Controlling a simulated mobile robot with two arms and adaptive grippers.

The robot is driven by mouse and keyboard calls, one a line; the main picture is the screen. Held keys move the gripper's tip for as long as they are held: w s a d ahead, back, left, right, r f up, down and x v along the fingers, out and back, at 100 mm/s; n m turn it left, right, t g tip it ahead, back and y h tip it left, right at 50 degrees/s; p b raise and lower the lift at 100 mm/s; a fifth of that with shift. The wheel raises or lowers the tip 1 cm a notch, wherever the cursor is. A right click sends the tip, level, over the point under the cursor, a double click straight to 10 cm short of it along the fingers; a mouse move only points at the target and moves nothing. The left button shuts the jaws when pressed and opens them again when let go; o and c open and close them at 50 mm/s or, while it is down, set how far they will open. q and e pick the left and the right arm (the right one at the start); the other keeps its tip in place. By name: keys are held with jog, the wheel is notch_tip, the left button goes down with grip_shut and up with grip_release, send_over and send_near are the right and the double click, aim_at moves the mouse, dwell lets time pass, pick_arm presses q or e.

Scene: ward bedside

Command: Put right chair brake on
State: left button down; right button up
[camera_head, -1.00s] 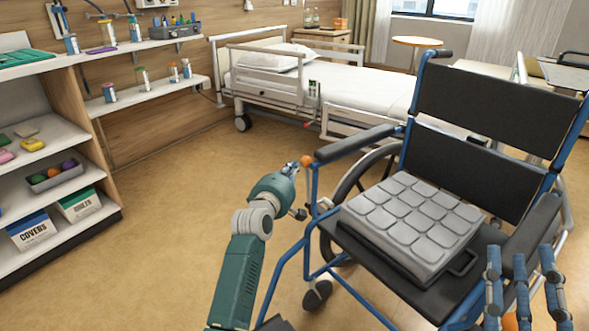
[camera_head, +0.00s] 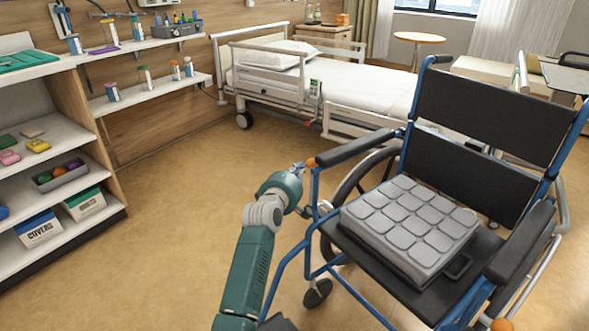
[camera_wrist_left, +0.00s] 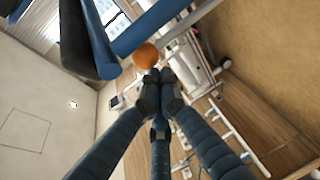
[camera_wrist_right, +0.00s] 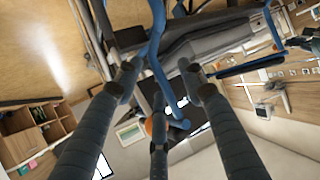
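The blue-framed wheelchair (camera_head: 440,200) faces me, a grey cushion (camera_head: 412,225) on its seat. An orange knob (camera_head: 312,162) sits at the front of its picture-left armrest. My left gripper (camera_head: 299,168) is beside that knob. In the left wrist view its fingers (camera_wrist_left: 158,78) are together with nothing seen between them, and the orange knob (camera_wrist_left: 146,56) lies just beyond the tips. Contact cannot be told. A second orange knob (camera_head: 502,325) is at the bottom right. My right gripper (camera_wrist_right: 157,85) has its fingers spread. An orange knob (camera_wrist_right: 149,127) shows partly behind one finger.
A shelf unit (camera_head: 60,165) with boxes and bottles stands at the left. A bed (camera_head: 330,85) is behind the chair. The chair's large wheel (camera_head: 352,190) and blue frame are close to my left arm. The floor (camera_head: 175,230) between shelf and chair is clear.

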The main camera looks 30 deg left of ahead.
pick_arm(q)
jog(key=shift+w+d+r+p, duration=0.1)
jog(key=shift+w+d+p, duration=0.2)
jog(key=shift+p, duration=0.3)
pick_arm(e)
jog(key=s+d+f+g+h, duration=0.1)
jog(key=s+d+f+g, duration=0.1)
jog(key=s+f+g, duration=0.2)
notch_tip(320, 180, down, 3)
jog(key=s, duration=0.3)
jog(key=shift+d+g, duration=0.3)
jog(key=shift+d, duration=0.05)
jog(key=shift+r, duration=0.1)
